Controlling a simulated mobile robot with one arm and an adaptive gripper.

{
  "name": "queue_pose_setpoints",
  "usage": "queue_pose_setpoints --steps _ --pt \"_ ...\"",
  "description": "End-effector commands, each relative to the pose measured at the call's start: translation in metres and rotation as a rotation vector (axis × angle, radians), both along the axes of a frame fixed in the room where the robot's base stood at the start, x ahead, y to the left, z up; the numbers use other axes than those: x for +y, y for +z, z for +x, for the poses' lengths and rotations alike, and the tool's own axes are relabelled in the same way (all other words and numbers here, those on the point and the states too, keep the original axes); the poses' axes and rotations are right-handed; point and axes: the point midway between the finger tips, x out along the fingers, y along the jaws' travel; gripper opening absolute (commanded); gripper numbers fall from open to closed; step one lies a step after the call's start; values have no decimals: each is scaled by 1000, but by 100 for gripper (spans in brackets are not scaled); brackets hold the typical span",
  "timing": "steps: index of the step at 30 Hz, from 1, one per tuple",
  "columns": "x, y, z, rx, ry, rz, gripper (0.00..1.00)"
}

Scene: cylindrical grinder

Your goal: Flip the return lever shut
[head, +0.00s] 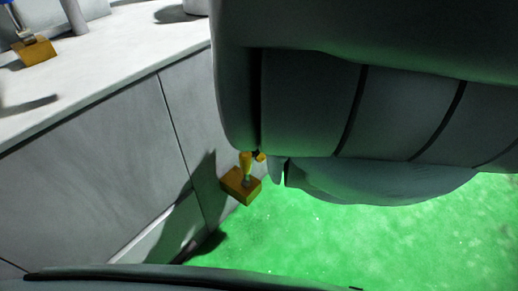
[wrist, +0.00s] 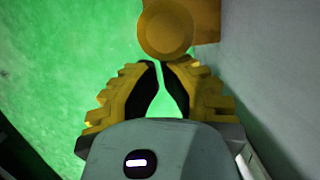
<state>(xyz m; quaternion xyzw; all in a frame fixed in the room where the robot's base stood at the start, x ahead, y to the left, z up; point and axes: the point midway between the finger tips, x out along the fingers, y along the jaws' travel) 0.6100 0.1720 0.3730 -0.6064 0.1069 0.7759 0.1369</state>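The return lever is a yellow handle (head: 246,166) standing up from an orange block (head: 239,186) on the grey cabinet side. In the wrist view its round yellow end (wrist: 165,28) faces the camera, with part of the orange block (wrist: 208,20) beside it. My gripper (wrist: 160,66) has yellow fingers with black pads. The tips nearly meet, with a narrow strip of green floor between them and nothing visibly held. The tips are just below the lever end in the picture; whether they touch it I cannot tell. In the head view my arm hides most of the gripper.
The grey cabinet front (head: 95,180) runs along the left and shows at the right of the wrist view. Its pale top (head: 120,55) carries another orange block (head: 34,50) with a blue-topped part. The green floor (head: 400,240) is clear.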

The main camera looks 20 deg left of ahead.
Motion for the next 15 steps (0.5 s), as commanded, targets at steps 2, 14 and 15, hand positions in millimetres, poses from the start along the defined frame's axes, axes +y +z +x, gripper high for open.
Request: queue_pose_setpoints --steps 2,14,15 --pt "0 0 0 0 0 0 0" --pt "1 2 -2 -11 1 -3 0" --pt "1 3 -3 -14 1 -5 0"
